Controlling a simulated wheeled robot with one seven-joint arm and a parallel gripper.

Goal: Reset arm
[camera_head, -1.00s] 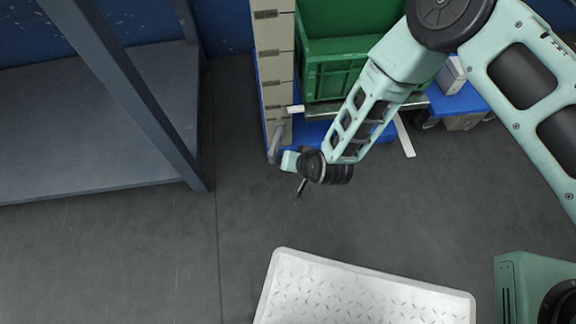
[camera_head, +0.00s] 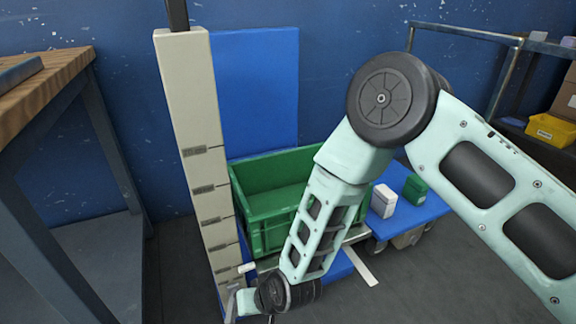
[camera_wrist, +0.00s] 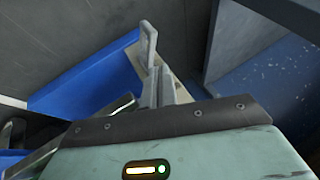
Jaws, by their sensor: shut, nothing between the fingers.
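My arm reaches down from the right in the head view, with its elbow in front of the blue wall. My gripper (camera_head: 234,300) is at the arm's lower end, near the foot of the beige post, and is partly cut off by the bottom edge. In the wrist view the grey fingers of my gripper (camera_wrist: 160,88) are together, with nothing seen between them. No object is held.
The beige post (camera_head: 186,110) stands close left of a green crate (camera_head: 270,215). A white box (camera_head: 384,201) and a small green box (camera_head: 415,189) sit on a blue platform (camera_head: 405,214) at right. A wood-topped bench (camera_head: 50,85) is at left. Dark floor is open between bench and post.

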